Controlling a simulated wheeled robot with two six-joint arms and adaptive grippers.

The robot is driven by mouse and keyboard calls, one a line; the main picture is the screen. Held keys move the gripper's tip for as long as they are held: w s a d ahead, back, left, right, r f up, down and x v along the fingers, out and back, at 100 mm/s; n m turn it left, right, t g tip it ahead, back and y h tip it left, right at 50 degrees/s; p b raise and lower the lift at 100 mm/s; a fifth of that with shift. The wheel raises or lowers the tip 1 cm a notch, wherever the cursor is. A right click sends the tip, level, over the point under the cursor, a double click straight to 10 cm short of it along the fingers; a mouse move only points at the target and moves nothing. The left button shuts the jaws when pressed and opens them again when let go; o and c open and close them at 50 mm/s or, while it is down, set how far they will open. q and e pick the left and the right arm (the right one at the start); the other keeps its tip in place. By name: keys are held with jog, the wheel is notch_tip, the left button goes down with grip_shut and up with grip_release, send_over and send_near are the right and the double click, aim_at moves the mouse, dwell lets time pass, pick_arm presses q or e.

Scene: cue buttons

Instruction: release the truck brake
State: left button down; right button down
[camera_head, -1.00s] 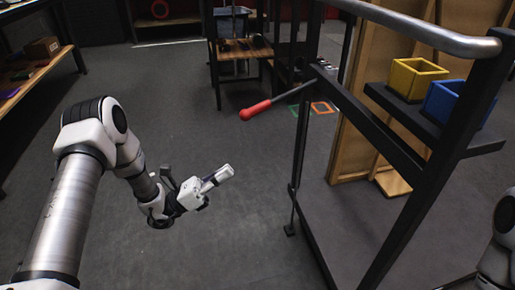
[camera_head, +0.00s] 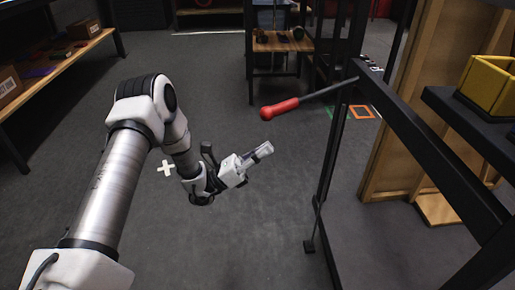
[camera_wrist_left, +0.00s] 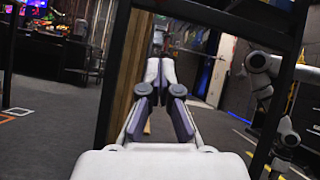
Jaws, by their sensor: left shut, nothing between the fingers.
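The brake lever (camera_head: 310,95) is a grey rod with a red handle (camera_head: 279,109). It sticks out to the left from the black truck frame (camera_head: 420,135) in the head view. My left gripper (camera_head: 268,150) is shut and empty, below and a little left of the red handle, apart from it. In the left wrist view my left gripper (camera_wrist_left: 160,62) shows its fingers together, pointing at the truck's posts and a wooden panel. The lever is not clear in the wrist view. My right gripper is not in view.
A yellow bin (camera_head: 490,85) stands on a dark shelf at the right. A black post stands just right of my left gripper. A bench (camera_head: 60,65) with boxes is at the left, and a small wooden table (camera_head: 282,42) at the back. The floor between is clear.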

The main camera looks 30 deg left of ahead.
pick_arm(q)
notch_tip(320, 180, up, 7)
jog(key=w+d+b, duration=0.1)
jog(key=w+d, duration=0.1)
jog(key=w, duration=0.1)
jog(key=shift+b, duration=0.3)
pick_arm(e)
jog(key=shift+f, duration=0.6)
pick_arm(q)
jog(key=shift+r, duration=0.1)
